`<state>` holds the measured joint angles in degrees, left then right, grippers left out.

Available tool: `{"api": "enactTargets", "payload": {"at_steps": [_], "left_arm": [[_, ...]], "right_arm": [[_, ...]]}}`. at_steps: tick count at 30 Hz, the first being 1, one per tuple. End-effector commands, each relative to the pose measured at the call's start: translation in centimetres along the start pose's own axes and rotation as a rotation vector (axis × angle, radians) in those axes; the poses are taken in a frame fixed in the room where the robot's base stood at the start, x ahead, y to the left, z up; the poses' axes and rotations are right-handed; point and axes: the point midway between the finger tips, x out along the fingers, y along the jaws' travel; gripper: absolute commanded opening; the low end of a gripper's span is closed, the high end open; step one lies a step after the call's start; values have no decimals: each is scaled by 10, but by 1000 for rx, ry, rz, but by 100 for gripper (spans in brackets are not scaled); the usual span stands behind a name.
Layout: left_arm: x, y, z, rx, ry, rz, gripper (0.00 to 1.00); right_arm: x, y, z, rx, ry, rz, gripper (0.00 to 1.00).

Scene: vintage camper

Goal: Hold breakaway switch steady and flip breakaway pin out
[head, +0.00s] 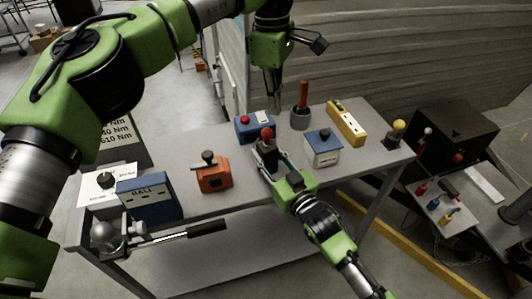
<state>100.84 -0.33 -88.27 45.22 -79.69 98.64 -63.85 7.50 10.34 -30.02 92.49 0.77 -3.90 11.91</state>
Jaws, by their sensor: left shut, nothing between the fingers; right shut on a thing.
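A small dark device, which looks like the breakaway switch (270,155), stands at the middle of the workbench. A red ball knob on top, which looks like the breakaway pin (267,133), points upward. My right gripper (270,164) comes from the front right and is shut on the dark device; its fingers hide part of the device. My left gripper (274,98) hangs above the back of the bench, pointing down. It is shut and empty, behind and above the red knob, apart from it.
The grey workbench (225,205) also holds an orange box (213,180), a blue box with red button (243,133), a white-and-blue box (323,157), a red-handled holder (303,95), a yellow block (345,125) and a blue "BALL" box (150,203). A second table (480,210) stands right.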

Motion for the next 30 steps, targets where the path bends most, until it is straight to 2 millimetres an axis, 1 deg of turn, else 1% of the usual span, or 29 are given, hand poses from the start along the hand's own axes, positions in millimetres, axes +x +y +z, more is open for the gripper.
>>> {"api": "enactTargets", "payload": {"at_steps": [1, 2, 3, 5, 6, 8, 9, 11, 12, 13, 15, 18, 21, 24, 27, 30], "left_arm": [[18, -6, 14, 24, -48, -28, 0], [27, -10, 25, 41, -83, -44, 0], [41, -16, 40, 64, -138, -67, 0], [61, -28, 67, 100, -232, -106, 0], [73, -36, 86, 124, -303, -130, 0], [88, -51, 114, 154, -413, -167, 0], [94, -61, 131, 170, -486, -188, 0], [102, -75, 156, 189, -597, -218, 0], [104, -84, 171, 198, -672, -236, 0], [105, -91, 182, 204, -727, -249, 0], [104, -106, 204, 209, -858, -275, 0], [96, -124, 229, 200, -1045, -303, 0], [84, -137, 244, 174, -1231, -319, 0], [70, -145, 251, 130, -1410, -324, 0], [56, -149, 248, 69, -1583, -317, 0], [44, -150, 236, -9, -1747, -296, 0]], "right_arm": [[0, 0, 0, 0, 0, 0, 7], [0, 0, 0, 0, 0, 0, 7], [0, 0, 0, 0, 0, 0, 7], [0, 0, 0, 0, 0, 0, 7], [0, 0, 0, 0, 0, 0, 7], [0, 0, 0, 0, 0, 0, 7], [0, 0, 0, 0, 0, 0, 7], [0, 0, 0, 0, 0, 0, 7], [0, 0, 0, 0, -1, 0, 7], [0, 0, 0, 0, -1, 0, 7], [0, 0, 0, 0, -1, 0, 7], [0, 0, 1, 0, -1, 0, 7], [0, 0, 1, 0, -1, 0, 7], [0, 0, 1, 0, -1, 0, 7], [0, 0, 1, 0, -2, 0, 7], [0, 0, 1, 0, -2, 0, 7]]}}
